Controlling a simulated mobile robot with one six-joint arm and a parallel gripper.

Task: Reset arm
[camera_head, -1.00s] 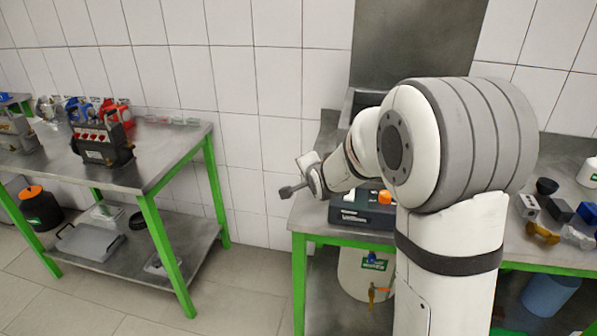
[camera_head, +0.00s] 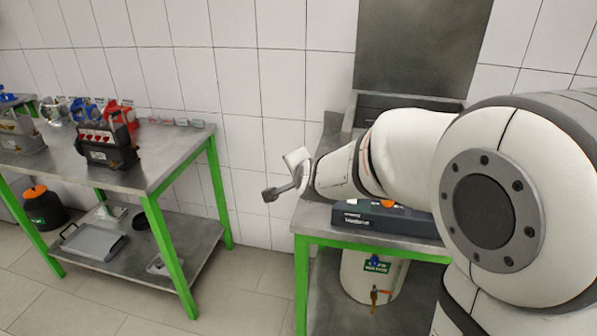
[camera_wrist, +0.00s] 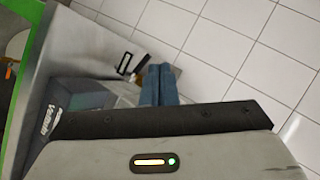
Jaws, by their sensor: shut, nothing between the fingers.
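My gripper (camera_head: 271,194) shows small at the end of my white arm in the head view. It points left and hangs in the air by the left end of the right bench (camera_head: 312,217), in front of the tiled wall. Its fingers (camera_wrist: 159,85) show in the wrist view side by side, shut with nothing between them. My arm covers much of the right bench in the head view.
A dark box device (camera_head: 372,217) lies on the right bench under my arm. A white container with a tap (camera_head: 372,275) stands below. The left bench (camera_head: 172,150) holds a black unit with red parts (camera_head: 105,140). The gap between benches is clear.

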